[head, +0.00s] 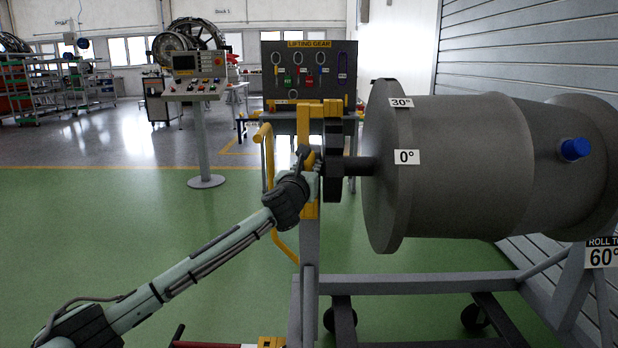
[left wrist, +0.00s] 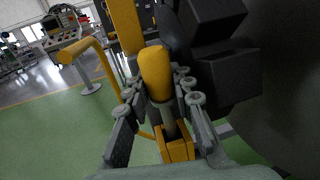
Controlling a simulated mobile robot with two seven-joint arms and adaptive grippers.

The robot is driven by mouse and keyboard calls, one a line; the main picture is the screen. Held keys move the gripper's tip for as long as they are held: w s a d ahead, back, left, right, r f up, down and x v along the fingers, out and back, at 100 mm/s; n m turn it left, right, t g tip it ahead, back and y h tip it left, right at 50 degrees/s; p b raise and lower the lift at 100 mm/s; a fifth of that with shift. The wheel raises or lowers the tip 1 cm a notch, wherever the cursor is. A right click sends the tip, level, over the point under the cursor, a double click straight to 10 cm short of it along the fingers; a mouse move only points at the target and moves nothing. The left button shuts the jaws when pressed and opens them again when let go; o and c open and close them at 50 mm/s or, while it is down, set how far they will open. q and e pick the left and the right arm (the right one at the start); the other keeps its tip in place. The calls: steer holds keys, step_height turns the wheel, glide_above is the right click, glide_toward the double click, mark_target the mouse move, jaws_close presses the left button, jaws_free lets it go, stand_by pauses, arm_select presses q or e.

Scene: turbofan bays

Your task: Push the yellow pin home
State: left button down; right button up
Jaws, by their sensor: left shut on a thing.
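The yellow pin (left wrist: 155,72) has a rounded yellow head and a grey shank, seen between the fingers in the left wrist view. Its shank runs toward a yellow block (left wrist: 178,151) on the stand. How deep it sits cannot be told. My left gripper (left wrist: 160,92) is shut on the pin, a finger on each side. In the head view my left gripper (head: 306,162) is at the yellow upright of the stand, beside the dark hub (head: 333,160), and the pin head (head: 310,160) shows there partly hidden. My right gripper is out of view.
A large grey drum (head: 480,165) with 0° and 30° labels fills the right, on a wheeled grey frame (head: 420,284). A yellow handrail (head: 268,175) stands just left of the gripper. A control console (head: 194,88) stands behind. Green floor at left is clear.

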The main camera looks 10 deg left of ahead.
arm_select(q)
step_height(320, 180, up, 13)
steer(key=shift+f+p, duration=0.1)
steer(key=shift+p, duration=0.25)
steer(key=shift+r, duration=0.9)
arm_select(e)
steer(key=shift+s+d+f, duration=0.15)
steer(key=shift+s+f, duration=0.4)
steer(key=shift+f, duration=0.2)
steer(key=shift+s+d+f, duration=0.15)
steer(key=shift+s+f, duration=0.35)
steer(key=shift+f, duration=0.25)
